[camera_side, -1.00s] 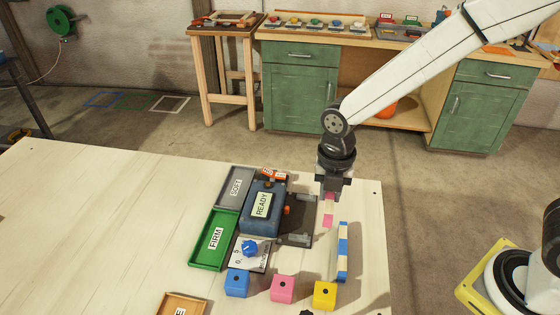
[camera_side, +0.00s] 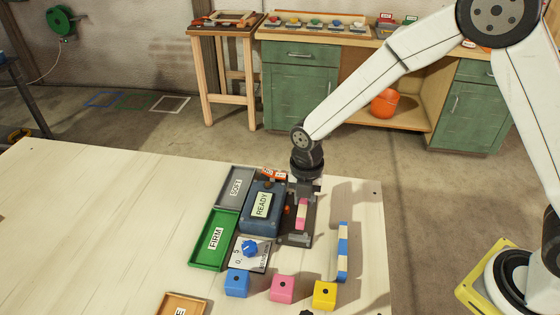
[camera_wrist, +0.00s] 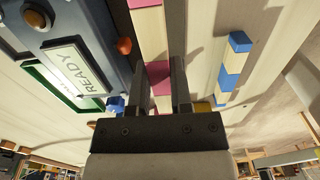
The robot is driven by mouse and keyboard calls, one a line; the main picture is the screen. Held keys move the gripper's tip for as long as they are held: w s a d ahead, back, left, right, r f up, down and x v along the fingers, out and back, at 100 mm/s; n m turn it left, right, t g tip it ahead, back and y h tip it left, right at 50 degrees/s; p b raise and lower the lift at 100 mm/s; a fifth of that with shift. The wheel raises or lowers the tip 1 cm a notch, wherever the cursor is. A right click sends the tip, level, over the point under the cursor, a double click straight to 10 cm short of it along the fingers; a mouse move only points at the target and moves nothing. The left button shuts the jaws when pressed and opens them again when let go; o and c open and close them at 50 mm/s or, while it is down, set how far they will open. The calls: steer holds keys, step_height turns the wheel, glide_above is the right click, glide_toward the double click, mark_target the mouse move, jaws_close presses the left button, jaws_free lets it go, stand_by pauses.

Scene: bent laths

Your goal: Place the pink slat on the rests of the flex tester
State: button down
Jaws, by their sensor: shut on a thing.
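The pink-and-white slat (camera_side: 301,214) is at the rests of the flex tester (camera_side: 262,208), a blue box reading READY. My gripper (camera_side: 303,190) is shut on the slat near its far end, with the wrist above. In the wrist view the slat (camera_wrist: 150,45) runs up from between the fingers (camera_wrist: 170,85), beside the blue tester housing (camera_wrist: 70,45). The dark rests (camera_side: 297,240) show under the slat's near end in the side view. I cannot tell whether the slat touches them; the far rest is hidden by my gripper.
A blue-and-white slat (camera_side: 343,252) lies to the right. Blue (camera_side: 237,283), pink (camera_side: 283,289) and yellow (camera_side: 325,295) blocks stand in front. A green FIRM tray (camera_side: 212,240) and a grey tray (camera_side: 235,187) are left of the tester. The table's left side is clear.

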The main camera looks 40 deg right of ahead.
mark_target(302, 207)
steer(key=shift+w+f, duration=0.25)
steer(key=shift+f, duration=1.6)
steer(key=shift+f, duration=0.4)
steer(key=shift+s+f, duration=0.1)
steer(key=shift+f, duration=0.2)
steer(key=c, duration=0.8)
jaws_free()
steer(key=shift+r, duration=0.15)
step_height(302, 207, up, 13)
steer(key=shift+r, duration=0.1)
